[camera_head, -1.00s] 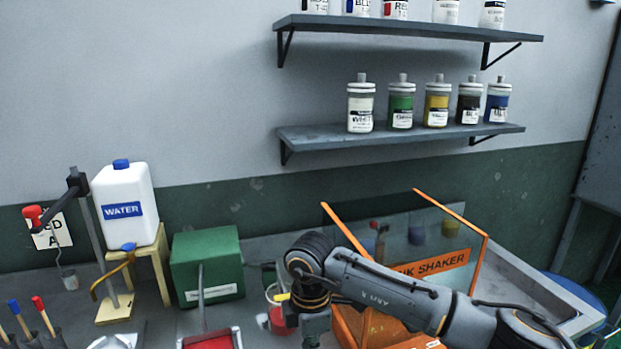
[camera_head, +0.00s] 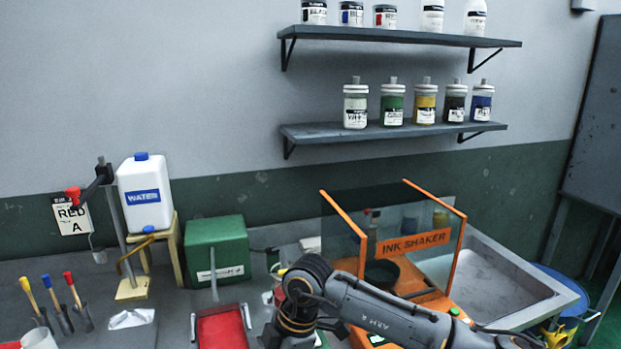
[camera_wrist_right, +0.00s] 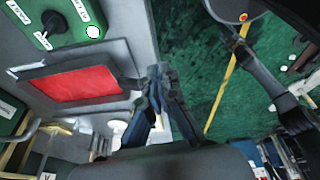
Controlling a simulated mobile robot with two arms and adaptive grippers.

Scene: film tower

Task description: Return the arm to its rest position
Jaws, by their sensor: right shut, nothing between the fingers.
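My right arm (camera_head: 385,312) comes in from the lower right of the head view, with its dark elbow or wrist joint in front of the bench. The gripper end runs down past the bottom edge there, so the fingers are hidden. In the right wrist view my right gripper (camera_wrist_right: 158,72) has its dark fingers together, with nothing between them. It hangs past the bench edge, over the green floor (camera_wrist_right: 215,60).
A red-lined tray (camera_head: 222,330) lies left of my arm; it also shows in the wrist view (camera_wrist_right: 85,84). The orange ink shaker (camera_head: 413,243) stands behind my arm. A green box (camera_head: 217,250) and a water jug (camera_head: 145,195) stand at left. Shelves (camera_head: 395,132) hold bottles above.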

